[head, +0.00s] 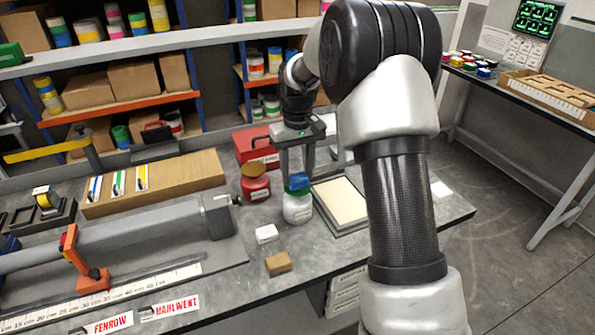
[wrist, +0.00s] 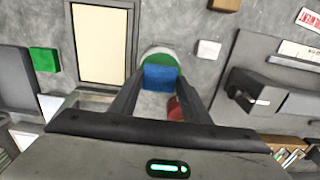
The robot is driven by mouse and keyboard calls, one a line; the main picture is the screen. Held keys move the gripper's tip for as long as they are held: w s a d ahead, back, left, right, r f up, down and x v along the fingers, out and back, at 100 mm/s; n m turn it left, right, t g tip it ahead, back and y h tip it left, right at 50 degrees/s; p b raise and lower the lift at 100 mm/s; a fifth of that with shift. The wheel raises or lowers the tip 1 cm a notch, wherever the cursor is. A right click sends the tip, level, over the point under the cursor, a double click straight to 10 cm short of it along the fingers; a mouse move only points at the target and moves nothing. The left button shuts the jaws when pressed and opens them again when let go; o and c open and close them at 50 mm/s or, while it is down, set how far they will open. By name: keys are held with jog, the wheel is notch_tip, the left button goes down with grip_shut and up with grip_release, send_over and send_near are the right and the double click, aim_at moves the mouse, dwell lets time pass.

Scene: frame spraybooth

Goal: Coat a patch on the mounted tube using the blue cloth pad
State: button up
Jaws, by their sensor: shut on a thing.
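My gripper (head: 297,174) is shut on the blue cloth pad (head: 298,182), pointing down. The pad also shows between the fingertips in the wrist view (wrist: 160,78). A white jar (head: 297,211) with green inside its rim stands directly below the pad. In the wrist view the jar's green mouth (wrist: 163,59) is partly covered by the pad; I cannot tell whether the pad touches the green. The mounted grey tube (head: 130,231) lies along the bench at the left, apart from my gripper, with an end block (head: 217,215) and an orange clamp (head: 84,262) over it.
A red jar (head: 255,188) with a brown lid stands just left of the white jar. A cream-panelled tray (head: 341,203) lies to its right. A white block (head: 266,233) and a tan block (head: 278,264) lie in front. A ruler (head: 120,293) and name labels (head: 170,307) run along the tube.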

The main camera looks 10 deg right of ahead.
aim_at(298, 177)
jog(key=shift+f+b, duration=0.35)
jog(key=shift+f, duration=0.4)
dwell(0.8)
jog(key=shift+r, duration=0.1)
jog(key=shift+r+p, duration=2.65)
jog(key=shift+r, duration=0.8)
